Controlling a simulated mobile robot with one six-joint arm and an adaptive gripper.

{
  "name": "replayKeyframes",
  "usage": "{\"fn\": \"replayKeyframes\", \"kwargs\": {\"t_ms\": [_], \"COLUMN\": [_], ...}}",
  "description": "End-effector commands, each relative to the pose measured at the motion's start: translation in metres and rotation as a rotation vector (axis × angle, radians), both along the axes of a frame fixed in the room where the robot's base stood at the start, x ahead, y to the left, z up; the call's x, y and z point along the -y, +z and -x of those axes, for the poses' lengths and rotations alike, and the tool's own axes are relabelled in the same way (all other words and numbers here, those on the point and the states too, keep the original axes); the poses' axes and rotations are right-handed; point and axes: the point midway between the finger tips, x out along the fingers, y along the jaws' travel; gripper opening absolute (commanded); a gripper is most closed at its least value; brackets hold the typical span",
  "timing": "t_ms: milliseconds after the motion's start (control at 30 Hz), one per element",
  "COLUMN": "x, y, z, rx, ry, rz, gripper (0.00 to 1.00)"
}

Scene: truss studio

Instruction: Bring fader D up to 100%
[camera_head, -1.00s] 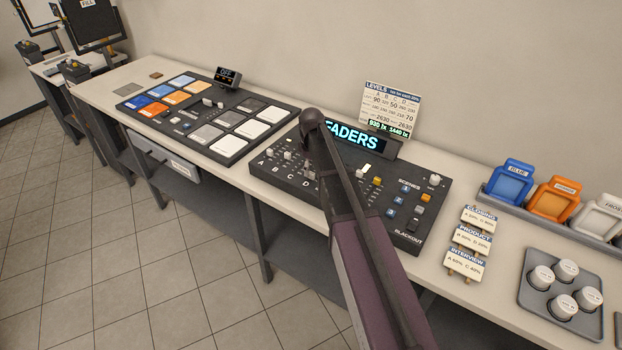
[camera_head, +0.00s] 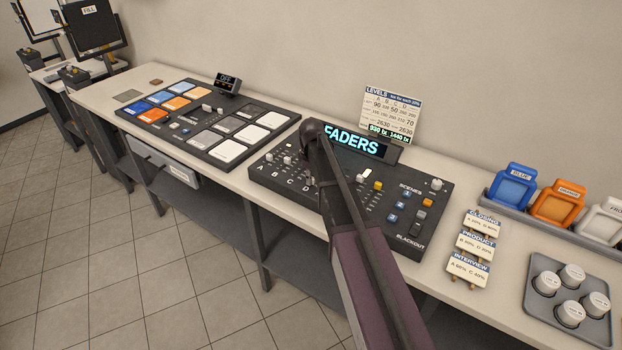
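The dark fader console (camera_head: 412,245) lies on the long bench, with its lit FADERS display (camera_head: 354,142) at the back. Its left part carries faders lettered A, B, C and D, with small pale knobs (camera_head: 287,160). The letter D shows just left of my arm. The fader D knob is hidden or cannot be made out behind my arm, so its height cannot be read. My arm reaches over the middle of the console. My gripper is hidden behind the arm's dark end.
A levels card (camera_head: 391,113) stands behind the console. A second pad console (camera_head: 213,145) lies to the left. Label cards (camera_head: 470,246), coloured filter frames (camera_head: 513,184) and a grey tray (camera_head: 593,332) of white pucks are to the right. A pale bench strip is bare.

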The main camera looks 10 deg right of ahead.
Motion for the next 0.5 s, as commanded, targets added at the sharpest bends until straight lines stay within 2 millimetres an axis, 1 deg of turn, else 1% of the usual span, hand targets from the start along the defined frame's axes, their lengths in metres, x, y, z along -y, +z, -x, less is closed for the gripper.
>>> {"fn": "replayKeyframes", "kwargs": {"t_ms": [167, 267, 367, 467, 500], "x": [0.000, 0.003, 0.012, 0.027, 0.034], "y": [0.000, 0.000, 0.000, 0.000, 0.000], "z": [0.000, -0.003, -0.014, -0.030, -0.038], "rx": [-0.001, -0.001, -0.001, -0.001, -0.001], "ry": [0.000, -0.001, -0.002, -0.002, -0.003], "rz": [-0.001, -0.001, 0.000, 0.001, 0.001], "gripper": [0.00, 0.00, 0.00, 0.00, 0.00]}}
